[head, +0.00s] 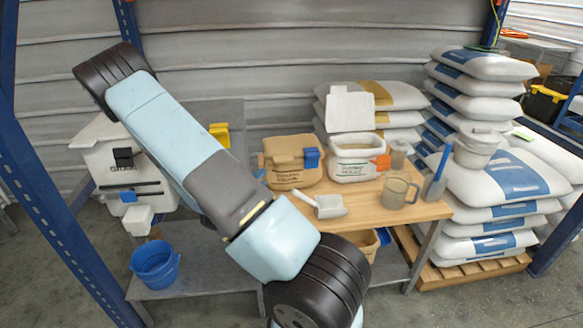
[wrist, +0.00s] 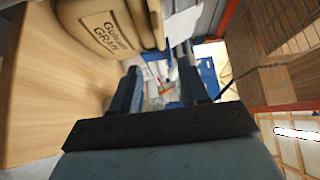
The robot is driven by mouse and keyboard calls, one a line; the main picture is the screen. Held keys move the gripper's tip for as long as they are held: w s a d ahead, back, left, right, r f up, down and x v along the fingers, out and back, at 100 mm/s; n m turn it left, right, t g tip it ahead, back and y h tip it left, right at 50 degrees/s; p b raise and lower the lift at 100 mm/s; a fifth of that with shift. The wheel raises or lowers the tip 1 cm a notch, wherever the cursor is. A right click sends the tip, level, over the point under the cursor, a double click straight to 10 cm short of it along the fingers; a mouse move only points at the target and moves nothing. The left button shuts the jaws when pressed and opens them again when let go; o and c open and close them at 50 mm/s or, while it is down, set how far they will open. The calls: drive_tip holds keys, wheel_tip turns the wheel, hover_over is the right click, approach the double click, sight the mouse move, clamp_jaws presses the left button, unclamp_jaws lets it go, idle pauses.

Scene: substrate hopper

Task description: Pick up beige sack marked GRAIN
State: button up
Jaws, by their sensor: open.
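The beige sack (head: 290,176) stands upright on the wooden tabletop, with dark lettering on its front and a blue clip at its top right. In the wrist view the beige sack (wrist: 112,28) shows at the top, cut off by the frame edge and turned, with GRAIN lettering readable. My gripper (wrist: 160,78) is open, with its two dark blue fingers apart and no sack between them. The sack lies beyond and to the left of the fingers. In the head view my arm crosses the foreground, and I cannot make out the gripper there.
An open white sack (head: 352,168) stands right of the beige one. A white scoop (head: 330,206), a clear jug (head: 398,190) and a blue-handled tool (head: 437,178) are on the tabletop (head: 368,222). Stacked sacks (head: 490,185) stand at right. A blue bucket (head: 155,265) sits on the lower shelf.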

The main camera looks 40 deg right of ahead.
sight(282, 162)
drive_tip(key=x, duration=1.2)
drive_tip(key=shift+d+f, duration=0.25)
drive_tip(key=shift+d, duration=0.15)
drive_tip(key=shift+w, duration=0.1)
clamp_jaws()
idle(0.9)
